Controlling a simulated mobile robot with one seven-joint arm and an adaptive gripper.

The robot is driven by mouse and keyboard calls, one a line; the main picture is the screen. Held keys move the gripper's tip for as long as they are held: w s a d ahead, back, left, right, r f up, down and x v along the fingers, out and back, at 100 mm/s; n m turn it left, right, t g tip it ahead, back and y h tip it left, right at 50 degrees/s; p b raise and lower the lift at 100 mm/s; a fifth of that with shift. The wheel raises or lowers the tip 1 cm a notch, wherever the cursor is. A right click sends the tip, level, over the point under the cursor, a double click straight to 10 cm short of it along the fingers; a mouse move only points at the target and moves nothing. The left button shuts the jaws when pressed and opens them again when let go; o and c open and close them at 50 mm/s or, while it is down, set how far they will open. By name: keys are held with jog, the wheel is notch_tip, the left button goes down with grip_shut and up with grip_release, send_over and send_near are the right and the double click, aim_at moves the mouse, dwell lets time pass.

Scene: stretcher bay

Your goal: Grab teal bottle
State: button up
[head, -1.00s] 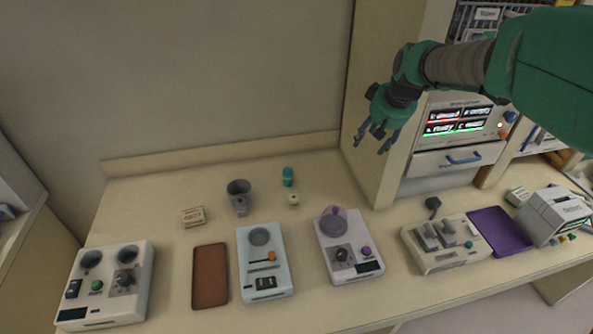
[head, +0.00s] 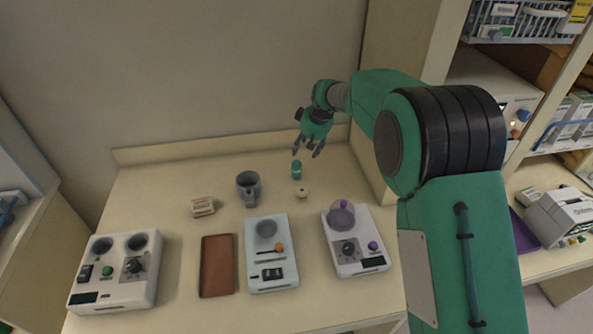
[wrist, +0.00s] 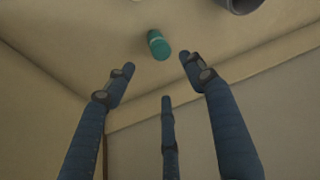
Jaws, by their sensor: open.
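The teal bottle (head: 297,170) stands upright on the counter near the back wall in the head view. It also shows in the wrist view (wrist: 159,46), a little beyond the fingertips and between the two outer fingers. My gripper (head: 309,150) is open and empty, just above and slightly right of the bottle in the head view. In the wrist view my gripper's fingers (wrist: 155,82) are spread apart and do not touch the bottle.
A grey mug (head: 248,188) stands left of the bottle, and a small cream item (head: 302,193) lies just in front of it. A small box (head: 202,207), a brown tray (head: 217,266) and several devices stand farther forward. The back wall (head: 230,70) rises close behind.

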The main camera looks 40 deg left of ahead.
aim_at(298, 162)
jog(key=shift+f, duration=0.1)
dwell(0.3)
jog(key=shift+b+x, duration=0.35)
jog(key=shift+x, duration=3.8)
jog(key=shift+a+f, duration=0.1)
jog(key=shift+a, duration=0.1)
jog(key=shift+b+x, duration=0.3)
jog(key=shift+x, duration=2.2)
jog(key=shift+s, duration=0.1)
jog(key=c, duration=1.1)
